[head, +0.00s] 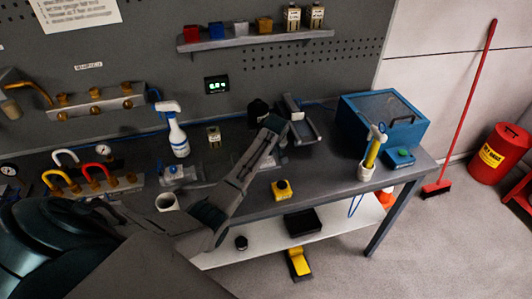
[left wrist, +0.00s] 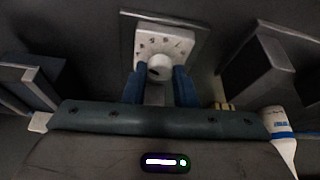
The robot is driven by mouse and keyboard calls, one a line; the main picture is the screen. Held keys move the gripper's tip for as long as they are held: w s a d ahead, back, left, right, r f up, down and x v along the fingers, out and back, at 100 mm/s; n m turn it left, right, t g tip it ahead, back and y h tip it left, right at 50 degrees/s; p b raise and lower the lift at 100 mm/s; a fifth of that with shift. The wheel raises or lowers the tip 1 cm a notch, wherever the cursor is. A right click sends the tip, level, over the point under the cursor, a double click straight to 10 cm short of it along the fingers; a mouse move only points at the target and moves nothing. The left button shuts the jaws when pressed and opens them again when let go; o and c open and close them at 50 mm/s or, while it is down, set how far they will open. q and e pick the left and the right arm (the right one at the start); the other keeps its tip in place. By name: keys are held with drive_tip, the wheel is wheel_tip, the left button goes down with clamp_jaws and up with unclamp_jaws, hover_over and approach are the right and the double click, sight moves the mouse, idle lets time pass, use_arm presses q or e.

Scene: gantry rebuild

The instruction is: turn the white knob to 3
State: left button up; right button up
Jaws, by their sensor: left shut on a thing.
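The white knob (left wrist: 159,67) sits at the lower middle of a white dial plate (left wrist: 166,43) with dark marks around it, in the left wrist view. The marks are too small to read for certain, and I cannot tell which one the knob points at. My left gripper (left wrist: 159,84) has its two blue fingers on either side of the knob and is shut on it. In the head view my left gripper (head: 274,124) reaches over the back of the bench, and the knob cannot be made out there. My right gripper is in neither view.
A spray bottle (head: 174,133) stands left of my arm on the dark bench. A grey device (head: 301,122) and a blue box (head: 383,122) stand to the right. A yellow button box (head: 281,190) sits near the front edge. A shelf (head: 255,40) hangs above.

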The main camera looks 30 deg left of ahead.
use_arm(q)
drive_tip(key=n, duration=0.2)
drive_tip(key=n+g, duration=0.1)
drive_tip(key=n, duration=0.1)
drive_tip(key=shift+w+d+g+y, duration=0.1)
drive_tip(key=shift+w+g+y, duration=0.05)
drive_tip(key=shift+g+y, duration=0.2)
drive_tip(key=shift+n, duration=0.6)
drive_tip(key=o, duration=1)
drive_tip(key=shift+r+b, duration=0.1)
drive_tip(key=shift+b, duration=0.2)
